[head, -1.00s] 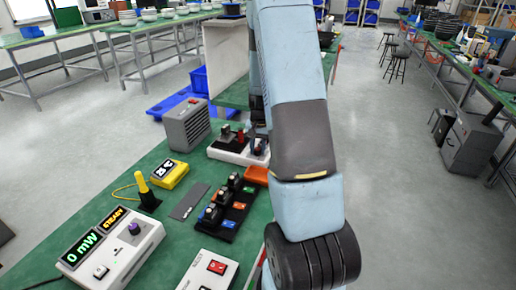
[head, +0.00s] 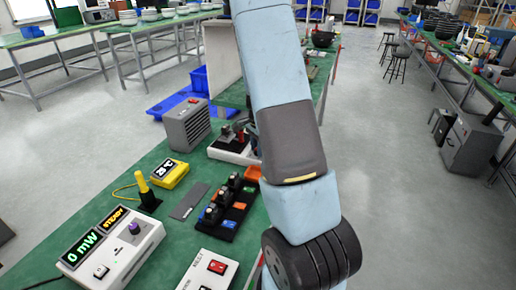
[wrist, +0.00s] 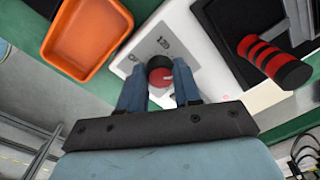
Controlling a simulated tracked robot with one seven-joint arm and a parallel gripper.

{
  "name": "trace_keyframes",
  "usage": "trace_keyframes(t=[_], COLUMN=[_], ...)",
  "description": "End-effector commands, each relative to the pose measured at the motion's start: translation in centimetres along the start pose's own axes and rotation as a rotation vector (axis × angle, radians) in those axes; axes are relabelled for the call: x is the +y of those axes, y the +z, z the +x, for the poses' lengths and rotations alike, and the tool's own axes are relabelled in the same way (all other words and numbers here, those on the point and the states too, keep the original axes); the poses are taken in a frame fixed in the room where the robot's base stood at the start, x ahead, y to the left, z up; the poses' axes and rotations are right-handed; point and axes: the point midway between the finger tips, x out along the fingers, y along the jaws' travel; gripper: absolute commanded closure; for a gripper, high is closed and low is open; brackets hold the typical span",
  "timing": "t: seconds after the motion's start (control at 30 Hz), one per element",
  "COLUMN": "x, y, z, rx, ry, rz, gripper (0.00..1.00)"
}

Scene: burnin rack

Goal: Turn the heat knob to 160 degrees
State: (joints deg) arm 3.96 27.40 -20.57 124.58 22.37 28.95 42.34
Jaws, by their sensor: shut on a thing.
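The heat knob (wrist: 160,74) has a red top with a short pale mark on its right side in the wrist view. It stands on a white panel (wrist: 196,32) printed with "120" and partly hidden lettering that looks like "OFF". A 160 mark is not readable. My gripper (wrist: 160,92) is shut on the knob, one blue finger on each side. In the head view my arm hides the gripper and knob, and part of the white unit (head: 222,154) shows beside it. A yellow meter (head: 172,174) appears to read 28 °C.
On the green bench (head: 60,226) are a grey vented box (head: 186,126), a black fixture (head: 228,210) and a power meter (head: 112,246).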

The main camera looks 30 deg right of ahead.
Motion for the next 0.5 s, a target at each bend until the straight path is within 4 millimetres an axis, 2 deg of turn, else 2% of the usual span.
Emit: trace_keyframes(t=[0.5], x=[-0.28], y=[-0.19], z=[-0.17], rx=[0.008], ry=[-0.007], rz=[0.074], gripper=[0.97])
